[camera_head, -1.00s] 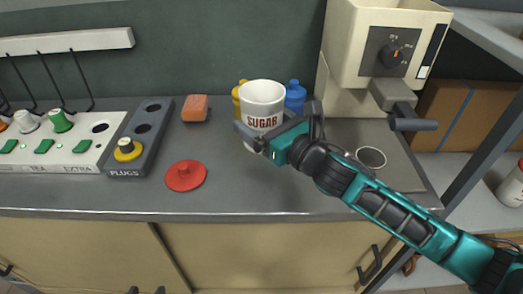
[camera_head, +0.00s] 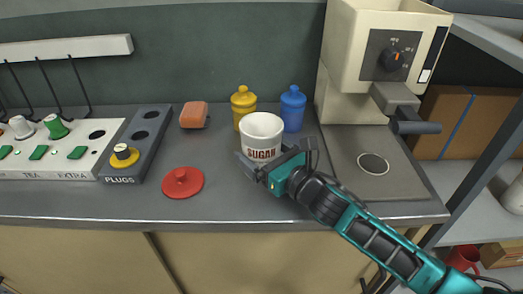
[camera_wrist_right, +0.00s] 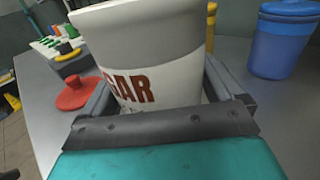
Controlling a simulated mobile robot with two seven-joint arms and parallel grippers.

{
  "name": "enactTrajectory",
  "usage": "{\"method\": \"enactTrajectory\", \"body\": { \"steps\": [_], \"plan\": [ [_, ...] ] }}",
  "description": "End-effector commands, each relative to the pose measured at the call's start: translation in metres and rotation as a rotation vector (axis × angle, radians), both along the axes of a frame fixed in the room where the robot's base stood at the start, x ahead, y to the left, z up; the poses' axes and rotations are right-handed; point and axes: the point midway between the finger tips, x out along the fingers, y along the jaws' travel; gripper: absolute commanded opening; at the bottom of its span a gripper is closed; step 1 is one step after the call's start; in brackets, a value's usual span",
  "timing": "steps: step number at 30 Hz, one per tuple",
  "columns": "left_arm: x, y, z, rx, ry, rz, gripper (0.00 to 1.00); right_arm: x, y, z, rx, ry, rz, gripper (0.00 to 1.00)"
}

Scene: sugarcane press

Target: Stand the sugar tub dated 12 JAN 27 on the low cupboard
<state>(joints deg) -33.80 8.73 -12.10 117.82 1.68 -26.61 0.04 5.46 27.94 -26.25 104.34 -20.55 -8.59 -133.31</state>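The white sugar tub (camera_head: 262,132) has SUGAR in dark red letters and stands upright without a lid over the grey worktop (camera_head: 235,200). In the right wrist view the tub (camera_wrist_right: 150,50) fills the space between the fingers. My right gripper (camera_head: 263,165) is closed around the tub's lower part, one finger on each side. The gripper hides the tub's base, so I cannot tell if it touches the worktop. No date is readable on it. Beige cupboard doors (camera_head: 235,258) are below the worktop. My left gripper is out of view.
A red knobbed lid (camera_head: 182,182), an orange block (camera_head: 194,115), a yellow jar (camera_head: 244,105) and a blue jar (camera_head: 293,108) surround the tub. A dark PLUGS rack (camera_head: 145,135) is left; a cream machine (camera_head: 385,50) is right. The front middle worktop is clear.

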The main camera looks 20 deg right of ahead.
Motion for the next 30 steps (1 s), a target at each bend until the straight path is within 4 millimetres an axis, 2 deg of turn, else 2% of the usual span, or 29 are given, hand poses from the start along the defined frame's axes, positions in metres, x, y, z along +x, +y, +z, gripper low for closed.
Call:
{"method": "enactTrajectory", "body": {
  "steps": [11, 14, 24, 30],
  "plan": [
    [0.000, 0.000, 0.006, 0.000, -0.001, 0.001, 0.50, 0.000, 0.000, 0.007, -0.002, 0.000, 0.000, 1.00],
    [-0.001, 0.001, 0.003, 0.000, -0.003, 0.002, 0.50, -0.011, -0.005, 0.003, -0.001, 0.003, -0.001, 1.00],
    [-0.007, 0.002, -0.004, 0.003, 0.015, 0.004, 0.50, -0.066, -0.028, 0.002, -0.002, 0.004, 0.000, 1.00],
    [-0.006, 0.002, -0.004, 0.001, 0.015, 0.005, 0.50, -0.093, -0.040, 0.002, 0.000, 0.003, -0.001, 1.00]
  ]
}}
